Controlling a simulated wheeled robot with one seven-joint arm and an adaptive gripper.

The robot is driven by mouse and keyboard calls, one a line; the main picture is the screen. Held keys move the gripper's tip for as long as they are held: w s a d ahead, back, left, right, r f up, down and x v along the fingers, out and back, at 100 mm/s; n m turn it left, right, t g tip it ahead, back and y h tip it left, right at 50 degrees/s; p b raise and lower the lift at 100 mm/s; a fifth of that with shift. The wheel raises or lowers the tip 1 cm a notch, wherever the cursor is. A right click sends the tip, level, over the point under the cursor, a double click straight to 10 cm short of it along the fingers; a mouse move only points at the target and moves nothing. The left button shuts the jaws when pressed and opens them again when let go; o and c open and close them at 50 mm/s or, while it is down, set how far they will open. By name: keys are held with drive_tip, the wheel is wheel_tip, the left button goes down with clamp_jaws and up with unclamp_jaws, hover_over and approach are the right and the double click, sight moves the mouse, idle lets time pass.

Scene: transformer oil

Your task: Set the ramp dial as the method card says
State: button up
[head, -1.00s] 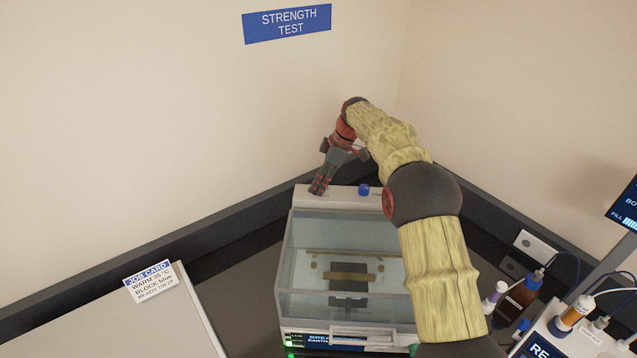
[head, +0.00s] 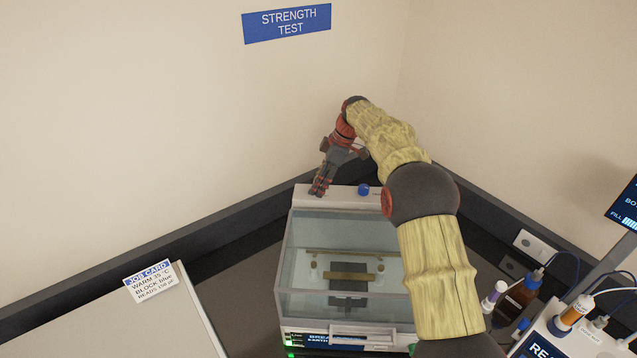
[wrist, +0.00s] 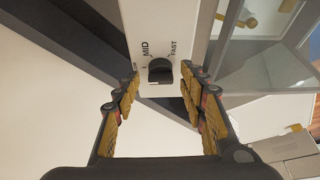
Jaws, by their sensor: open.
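The ramp dial (wrist: 160,72) is a black knob on a pale panel in the wrist view. I cannot tell surely which label the knob points to. My gripper (wrist: 161,80) is open, with one finger on each side of the dial and gaps to it. In the head view my gripper (head: 318,188) is at the left end of the tester's back panel (head: 340,201) and hides the dial. No method card can be identified.
A blue knob (head: 363,190) sits on the same panel, right of my gripper. The tester's clear oil tank (head: 300,255) stands in front. A job card (head: 150,281) lies at the left. Dark wall edging (head: 230,221) runs close behind.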

drive_tip(key=v, duration=1.2)
drive_tip(key=shift+s, duration=0.1)
drive_tip(key=s+d+r+m+t+h+b, duration=0.1)
drive_tip(key=s+d+m+b, duration=0.3)
drive_tip(key=s, duration=0.8)
drive_tip(key=s+d+m+t+h+b, duration=0.2)
drive_tip(key=s+m+b, duration=0.4)
drive_tip(key=s, duration=0.6)
drive_tip(key=s+d+f+m+t+b, duration=0.1)
drive_tip(key=s+d+f+m+b, duration=0.1)
drive_tip(key=s+f, duration=0.7)
drive_tip(key=s+d+f+m+t+h+b, duration=0.1)
drive_tip(key=s+f+m+b, duration=0.4)
drive_tip(key=s+f, duration=0.5)
drive_tip(key=s+d+b, duration=0.1)
drive_tip(key=s+b, duration=0.1)
drive_tip(key=s, duration=0.4)
drive_tip(key=shift+d+f+h, duration=0.15)
drive_tip(key=shift+d+h, duration=0.15)
drive_tip(key=shift+d, duration=0.1)
